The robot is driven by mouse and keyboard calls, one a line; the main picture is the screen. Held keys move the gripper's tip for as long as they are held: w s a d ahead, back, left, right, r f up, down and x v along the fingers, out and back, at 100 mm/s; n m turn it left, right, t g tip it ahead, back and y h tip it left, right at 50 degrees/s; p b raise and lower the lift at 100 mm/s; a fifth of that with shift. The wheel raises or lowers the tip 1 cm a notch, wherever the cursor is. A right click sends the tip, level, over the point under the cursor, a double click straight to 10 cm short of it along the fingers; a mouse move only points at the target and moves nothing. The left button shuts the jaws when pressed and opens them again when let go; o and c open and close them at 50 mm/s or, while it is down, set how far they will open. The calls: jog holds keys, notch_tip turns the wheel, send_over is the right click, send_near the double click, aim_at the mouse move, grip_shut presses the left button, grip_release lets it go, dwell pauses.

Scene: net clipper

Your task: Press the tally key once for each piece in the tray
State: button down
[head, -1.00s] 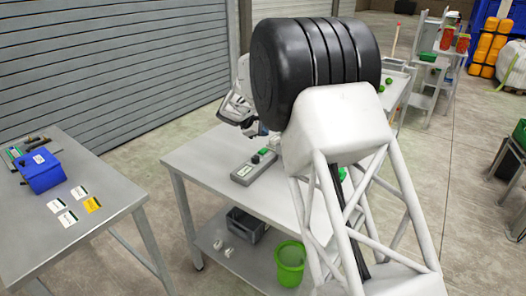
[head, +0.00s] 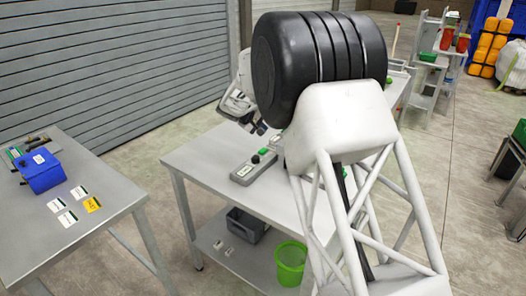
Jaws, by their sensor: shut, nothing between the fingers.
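A grey counter box (head: 249,171) lies on the metal table, with a pale display, a dark round knob (head: 256,159) and a green key (head: 263,151) on its top. My gripper (head: 261,128) is shut and empty. It hangs above the far end of the box, near the green key. At this size I cannot tell any contact, and it looks apart from the key. I cannot make out the tray or its pieces on this table; my own arm covers much of the right side.
The near left part of the table (head: 205,160) is bare. Below it, a shelf holds a dark grey bin (head: 246,225), a green bucket (head: 290,263) and small white pieces. A separate table at left holds a blue box (head: 41,172) and cards.

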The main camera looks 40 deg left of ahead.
aim_at(262, 150)
jog(key=m, duration=0.2)
jog(key=r+m, duration=0.1)
jog(key=m, duration=0.2)
jog(key=r+m, duration=0.1)
jog(key=m, duration=0.2)
jog(key=shift+w+a, duration=0.1)
jog(key=shift+a, duration=0.15)
jog(key=shift+f, duration=0.15)
jog(key=shift+f, duration=4.3)
jog(key=shift+f, duration=0.9)
dwell(0.3)
jog(key=shift+r, duration=0.9)
jog(key=shift+r, duration=0.15)
